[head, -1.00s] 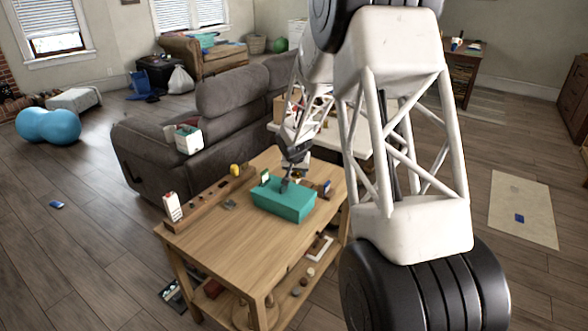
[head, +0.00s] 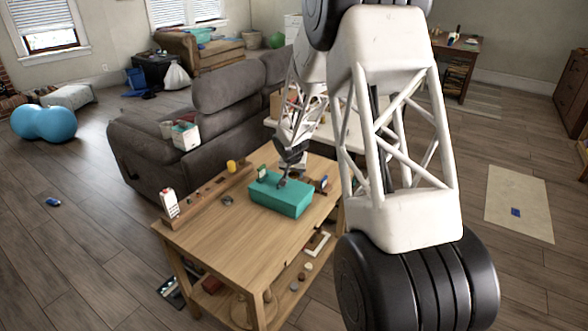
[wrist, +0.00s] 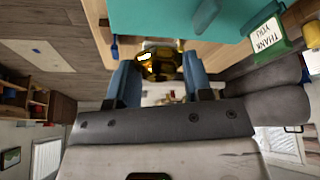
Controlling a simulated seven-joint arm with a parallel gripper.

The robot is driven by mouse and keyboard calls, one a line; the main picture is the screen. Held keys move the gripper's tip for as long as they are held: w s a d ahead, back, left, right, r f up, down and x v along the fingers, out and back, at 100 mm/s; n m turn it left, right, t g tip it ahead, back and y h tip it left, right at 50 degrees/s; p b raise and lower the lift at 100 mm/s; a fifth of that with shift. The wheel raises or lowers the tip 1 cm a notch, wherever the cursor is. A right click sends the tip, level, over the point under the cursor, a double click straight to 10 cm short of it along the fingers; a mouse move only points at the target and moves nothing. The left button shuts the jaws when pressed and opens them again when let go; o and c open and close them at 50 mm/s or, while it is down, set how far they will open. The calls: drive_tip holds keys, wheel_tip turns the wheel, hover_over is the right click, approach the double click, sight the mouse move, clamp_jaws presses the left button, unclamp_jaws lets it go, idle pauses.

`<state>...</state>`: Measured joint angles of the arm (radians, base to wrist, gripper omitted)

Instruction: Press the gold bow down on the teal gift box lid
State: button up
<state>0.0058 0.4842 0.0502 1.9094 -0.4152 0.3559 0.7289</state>
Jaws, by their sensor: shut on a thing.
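The teal gift box (head: 283,200) stands on the wooden table, its lid facing up; its teal surface also fills the top of the wrist view (wrist: 175,18). My gripper (head: 282,184) points down at the lid's top, toward the far left part. In the wrist view its two blue fingers (wrist: 157,75) are shut on the shiny gold bow (wrist: 161,60), which sits between the fingertips right by the teal surface. The bow is too small to make out in the head view. I cannot tell whether it touches the lid.
A wooden rack (head: 205,195) with small items and a white carton (head: 169,203) lines the table's left edge. A green "thank you" card (wrist: 266,36) stands near the box. The front of the tabletop (head: 215,237) is mostly clear. A grey sofa (head: 190,130) stands behind.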

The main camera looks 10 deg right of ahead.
sight(293, 178)
drive_tip(key=shift+f, duration=3)
drive_tip(key=shift+f, duration=0.55)
drive_tip(key=o, duration=0.8)
drive_tip(key=shift+r, duration=0.15)
drive_tip(key=shift+v, duration=3.75)
